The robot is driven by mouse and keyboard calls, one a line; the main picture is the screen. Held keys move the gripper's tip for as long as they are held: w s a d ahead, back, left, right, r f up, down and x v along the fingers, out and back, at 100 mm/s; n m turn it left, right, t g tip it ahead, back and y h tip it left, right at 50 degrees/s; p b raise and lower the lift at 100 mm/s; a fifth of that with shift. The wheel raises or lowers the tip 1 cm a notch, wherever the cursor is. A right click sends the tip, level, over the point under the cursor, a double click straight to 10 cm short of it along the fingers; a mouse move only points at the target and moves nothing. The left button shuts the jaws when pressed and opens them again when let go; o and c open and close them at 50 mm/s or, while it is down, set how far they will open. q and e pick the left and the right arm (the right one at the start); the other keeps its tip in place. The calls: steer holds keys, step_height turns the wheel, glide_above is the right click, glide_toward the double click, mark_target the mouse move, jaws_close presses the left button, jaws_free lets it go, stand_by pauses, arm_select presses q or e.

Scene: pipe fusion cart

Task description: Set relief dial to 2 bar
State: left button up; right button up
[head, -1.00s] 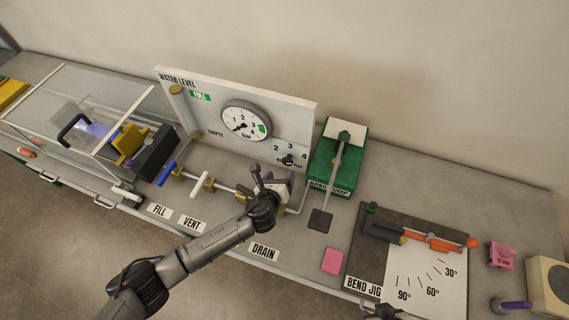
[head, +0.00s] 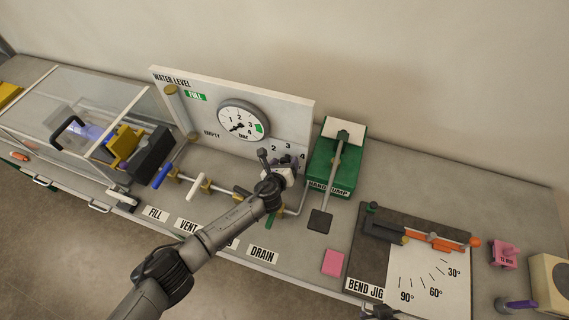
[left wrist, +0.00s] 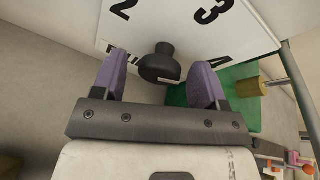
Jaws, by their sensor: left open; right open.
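The relief dial is a black round knob on the white panel. In the left wrist view the knob (left wrist: 160,65) sits between my left fingers, below the numbers 2 and 3 and left of the 4. A light mark shows at its lower right, on the side toward the 4. My left gripper (head: 281,168) is open at the panel's lower right, hiding the knob in the head view. Its purple fingers (left wrist: 160,72) stand apart on either side of the knob, with gaps visible. My right gripper (head: 380,312) is open and only partly visible at the bottom edge.
The pressure gauge (head: 242,121) is on the same panel (head: 290,112). A green hand pump (head: 345,178) stands close on the right. Pipework with a blue valve handle (head: 162,174) and a white one (head: 195,188) runs below the panel. The bend jig (head: 430,278) lies further right.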

arm_select(q)
steer(key=c, duration=0.9)
steer(key=n+h, duration=0.3)
steer(key=n, duration=0.1)
steer(key=shift+a+n, duration=0.15)
steer(key=shift+n, duration=0.25)
steer(key=shift+g, duration=0.3)
stand_by(0.3)
